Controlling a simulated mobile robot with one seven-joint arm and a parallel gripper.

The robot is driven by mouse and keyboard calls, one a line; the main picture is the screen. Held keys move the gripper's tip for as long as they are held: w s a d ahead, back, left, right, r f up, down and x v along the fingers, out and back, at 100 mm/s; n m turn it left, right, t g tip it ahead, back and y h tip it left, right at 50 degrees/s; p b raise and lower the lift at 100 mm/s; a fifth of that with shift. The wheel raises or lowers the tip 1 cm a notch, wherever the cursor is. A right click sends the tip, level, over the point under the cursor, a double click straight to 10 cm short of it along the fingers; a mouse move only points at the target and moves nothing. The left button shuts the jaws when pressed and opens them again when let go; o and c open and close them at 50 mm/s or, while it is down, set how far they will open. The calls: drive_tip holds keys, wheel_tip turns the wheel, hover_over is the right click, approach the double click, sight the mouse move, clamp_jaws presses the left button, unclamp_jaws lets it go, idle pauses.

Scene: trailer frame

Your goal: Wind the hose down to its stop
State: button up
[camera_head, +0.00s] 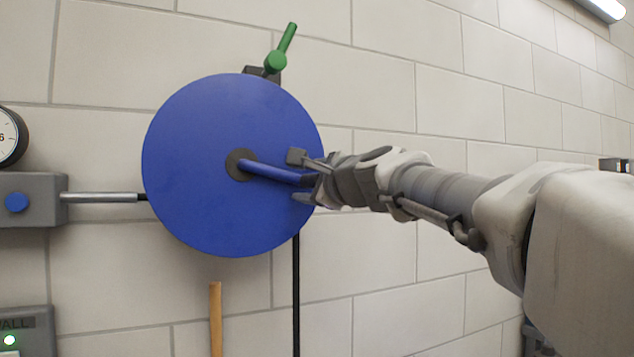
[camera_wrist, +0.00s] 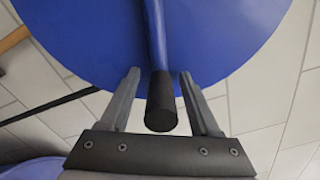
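A big blue reel disc (camera_head: 200,140) is mounted on the tiled wall; it also fills the top of the wrist view (camera_wrist: 90,30). A blue crank arm (camera_head: 268,173) runs from its dark hub (camera_head: 240,164) toward the right rim. The crank ends in a black handle (camera_wrist: 161,102). My gripper (camera_head: 300,178) is open, with one finger on each side of the handle. Gaps show between both fingers and the handle in the wrist view. A black hose (camera_head: 296,290) hangs straight down from behind the disc. Its lower end is out of view.
A green lever (camera_head: 285,48) sits above the disc. A grey box (camera_head: 35,190) with a blue button and metal rod stands left, below a round gauge (camera_head: 8,138). A wooden stick (camera_head: 215,318) is below the disc. A panel with a green light (camera_head: 12,338) is bottom left.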

drive_tip(key=v, duration=1.7)
drive_tip(key=shift+s, duration=0.2)
drive_tip(key=shift+d, duration=0.15)
